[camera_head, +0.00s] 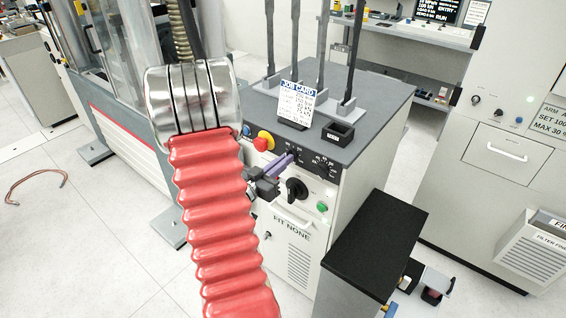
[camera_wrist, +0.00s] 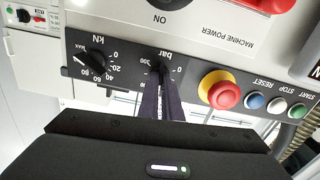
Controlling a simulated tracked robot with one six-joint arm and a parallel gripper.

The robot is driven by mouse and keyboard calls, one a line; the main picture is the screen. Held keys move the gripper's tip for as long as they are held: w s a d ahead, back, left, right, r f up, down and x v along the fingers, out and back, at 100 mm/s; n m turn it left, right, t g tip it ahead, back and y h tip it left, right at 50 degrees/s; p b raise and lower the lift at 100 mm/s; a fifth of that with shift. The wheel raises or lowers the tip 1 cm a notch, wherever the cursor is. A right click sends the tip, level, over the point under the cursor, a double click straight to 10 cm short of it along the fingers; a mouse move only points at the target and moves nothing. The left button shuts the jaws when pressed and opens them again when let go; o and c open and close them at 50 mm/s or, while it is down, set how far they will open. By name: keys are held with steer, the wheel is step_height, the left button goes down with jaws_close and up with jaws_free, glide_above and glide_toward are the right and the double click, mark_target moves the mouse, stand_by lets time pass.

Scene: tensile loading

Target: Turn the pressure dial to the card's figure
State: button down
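The pressure dial (camera_wrist: 157,66), marked "bar", is on the grey panel strip of the machine cabinet; the wrist view shows it upside down. My gripper (camera_wrist: 160,74) has its two purple fingers close together, with their tips at the dial's dark knob and a thin gap between them. The fingers hide most of the knob, so I cannot read its setting. In the head view my gripper (camera_head: 290,156) reaches the panel from the left and covers the dial. The job card (camera_head: 296,103) stands on the cabinet top; its figures are too small to read surely.
A kN dial (camera_wrist: 96,62) is beside the pressure dial. The red emergency button (camera_wrist: 219,89) is close on the other side, with small start, stop and reset buttons beyond. A black rotary switch (camera_head: 297,190) is below. A black-topped block (camera_head: 375,245) stands in front.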

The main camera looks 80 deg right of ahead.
steer(key=shift+w+d+m, duration=0.1)
steer(key=shift+w+m, duration=0.05)
steer(key=shift+m, duration=0.35)
steer(key=c, duration=2)
jaws_free()
steer(key=v, duration=1.4)
